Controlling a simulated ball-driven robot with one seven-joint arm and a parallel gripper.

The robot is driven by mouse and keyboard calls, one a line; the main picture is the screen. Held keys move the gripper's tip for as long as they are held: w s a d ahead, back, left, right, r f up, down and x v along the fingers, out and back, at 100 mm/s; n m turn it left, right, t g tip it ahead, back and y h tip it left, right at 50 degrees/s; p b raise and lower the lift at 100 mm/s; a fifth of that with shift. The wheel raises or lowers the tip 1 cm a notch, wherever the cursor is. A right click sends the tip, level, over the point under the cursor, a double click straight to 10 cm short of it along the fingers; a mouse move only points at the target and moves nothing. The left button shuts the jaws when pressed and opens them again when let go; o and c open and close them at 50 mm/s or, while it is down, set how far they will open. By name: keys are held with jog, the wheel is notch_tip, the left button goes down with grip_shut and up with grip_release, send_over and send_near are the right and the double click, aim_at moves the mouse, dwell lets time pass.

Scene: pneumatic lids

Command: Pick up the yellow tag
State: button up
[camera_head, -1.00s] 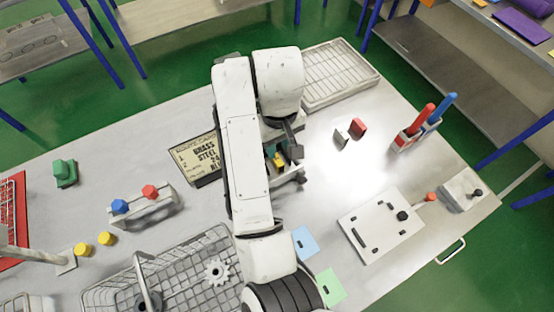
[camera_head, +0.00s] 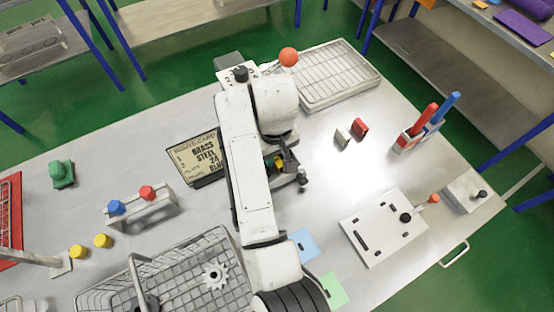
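A small yellow piece (camera_head: 279,162), which may be the yellow tag, shows beside my forearm in the middle of the table, right against my gripper. A bit of green shows at it too. My gripper (camera_head: 286,168) is dark and partly hidden by my white arm. Its fingers are around or beside the yellow piece; I cannot tell which, nor whether they touch it. Two yellow round pieces (camera_head: 102,241) (camera_head: 78,251) lie at the left of the table.
A wire basket (camera_head: 120,287) stands in front. A white grid tray (camera_head: 338,75), a panel with an orange ball (camera_head: 288,57), red and blue handles (camera_head: 423,118) and a slotted white plate (camera_head: 383,228) surround the arm.

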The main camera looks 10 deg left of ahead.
grip_shut()
jog(key=shift+r, duration=0.15)
